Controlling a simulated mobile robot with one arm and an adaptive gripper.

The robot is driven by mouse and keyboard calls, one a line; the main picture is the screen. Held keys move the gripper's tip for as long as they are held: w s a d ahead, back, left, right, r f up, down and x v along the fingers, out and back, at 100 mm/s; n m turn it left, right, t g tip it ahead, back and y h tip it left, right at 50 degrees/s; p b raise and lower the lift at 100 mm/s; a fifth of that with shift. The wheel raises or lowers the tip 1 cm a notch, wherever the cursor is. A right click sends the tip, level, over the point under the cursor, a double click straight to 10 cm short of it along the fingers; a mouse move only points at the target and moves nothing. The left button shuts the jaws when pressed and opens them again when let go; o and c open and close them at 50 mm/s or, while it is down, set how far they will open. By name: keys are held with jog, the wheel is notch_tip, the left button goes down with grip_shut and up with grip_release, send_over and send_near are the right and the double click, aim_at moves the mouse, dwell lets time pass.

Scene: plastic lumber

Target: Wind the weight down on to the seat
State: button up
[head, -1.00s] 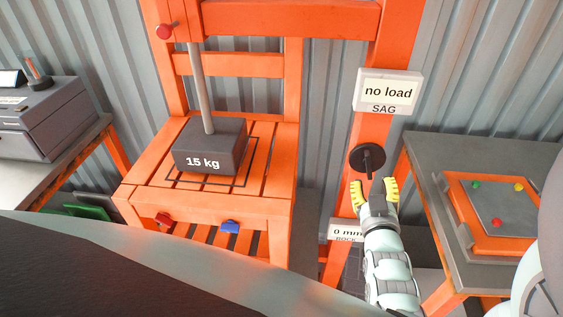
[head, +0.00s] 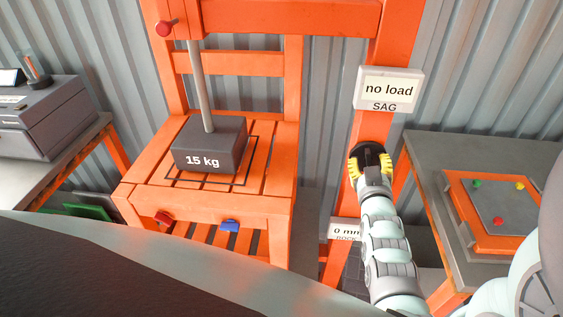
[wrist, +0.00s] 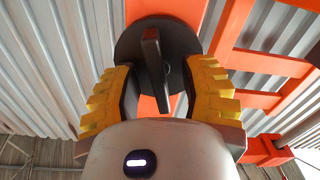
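The dark 15 kg weight (head: 211,147) hangs on a grey rod (head: 201,92) at the orange chair's seat (head: 270,150). I cannot tell whether it touches the seat. A display above the crank reads "no load" SAG (head: 389,90). My gripper (head: 370,156) is at the black round crank (head: 369,148) on the orange post. In the wrist view the crank disc (wrist: 130,45) has a raised bar handle (wrist: 153,65). My yellow-padded fingers (wrist: 157,85) stand apart on either side of the handle, with gaps showing between.
A grey side table (head: 440,150) with an orange-framed panel (head: 485,235) stands at the right. A grey box (head: 50,120) sits on a bench at the left. A red knob (head: 166,28) is on the frame top.

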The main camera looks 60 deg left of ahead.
grip_shut()
jog(key=shift+f+b, duration=0.1)
jog(key=shift+b, duration=0.2)
jog(key=m+b, duration=0.3)
jog(key=b, duration=0.1)
jog(key=shift+d+f+m, duration=0.1)
jog(key=shift+f+m, duration=0.1)
jog(key=shift+m, duration=0.2)
jog(key=shift+m+b, duration=0.8)
jog(key=shift+b, duration=0.05)
jog(key=shift+r+m+b, duration=0.3)
jog(key=shift+m+b, duration=0.05)
jog(key=shift+m, duration=0.15)
jog(key=shift+w+f+m+b, duration=0.15)
jog(key=shift+m+b, duration=0.25)
jog(key=shift+b, duration=0.2)
jog(key=shift+m+b, duration=1)
